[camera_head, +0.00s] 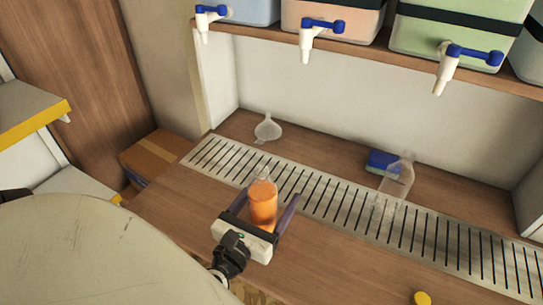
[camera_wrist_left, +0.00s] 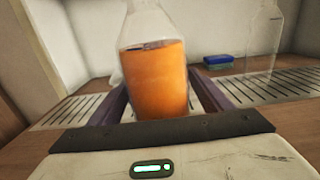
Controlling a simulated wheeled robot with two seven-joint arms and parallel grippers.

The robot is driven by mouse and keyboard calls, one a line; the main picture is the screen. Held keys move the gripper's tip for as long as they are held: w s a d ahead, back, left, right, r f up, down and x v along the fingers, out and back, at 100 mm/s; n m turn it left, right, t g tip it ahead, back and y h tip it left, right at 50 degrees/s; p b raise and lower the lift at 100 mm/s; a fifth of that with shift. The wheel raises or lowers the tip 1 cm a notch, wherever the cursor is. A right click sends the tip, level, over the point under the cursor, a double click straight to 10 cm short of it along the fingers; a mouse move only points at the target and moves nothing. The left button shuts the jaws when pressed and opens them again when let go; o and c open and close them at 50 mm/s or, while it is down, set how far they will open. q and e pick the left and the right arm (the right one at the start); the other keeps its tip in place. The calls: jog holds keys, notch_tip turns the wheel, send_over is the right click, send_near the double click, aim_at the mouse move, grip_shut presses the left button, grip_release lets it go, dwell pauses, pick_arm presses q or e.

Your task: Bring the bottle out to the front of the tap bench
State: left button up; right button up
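A clear bottle with orange liquid (camera_head: 263,204) stands at the front edge of the slotted drain grate on the tap bench (camera_head: 180,205). My left gripper (camera_head: 268,205) reaches in from the front with its two dark purple fingers on either side of the bottle. In the left wrist view the bottle (camera_wrist_left: 155,80) is between the fingers (camera_wrist_left: 162,95), with a gap visible on its right side. The fingers look open around it. The bottle's base is partly hidden by the gripper. My right gripper is not in view.
An empty clear bottle (camera_head: 397,178) stands on the grate to the right, with a blue sponge (camera_head: 383,161) behind. A white funnel (camera_head: 267,129) lies at the back. Drums with blue-handled taps (camera_head: 322,25) sit on the shelf above. A yellow cap (camera_head: 422,298) lies at the front right.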

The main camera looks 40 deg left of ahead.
aim_at(256, 221)
pick_arm(q)
jog(key=shift+f, duration=0.1)
jog(key=b+v, duration=0.2)
jog(key=v, duration=0.7)
jog(key=shift+b, duration=0.4)
jog(key=shift+s+d, duration=0.1)
jog(key=shift+s, duration=0.55)
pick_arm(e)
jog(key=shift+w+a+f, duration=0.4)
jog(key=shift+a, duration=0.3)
pick_arm(q)
jog(key=shift+s, duration=0.1)
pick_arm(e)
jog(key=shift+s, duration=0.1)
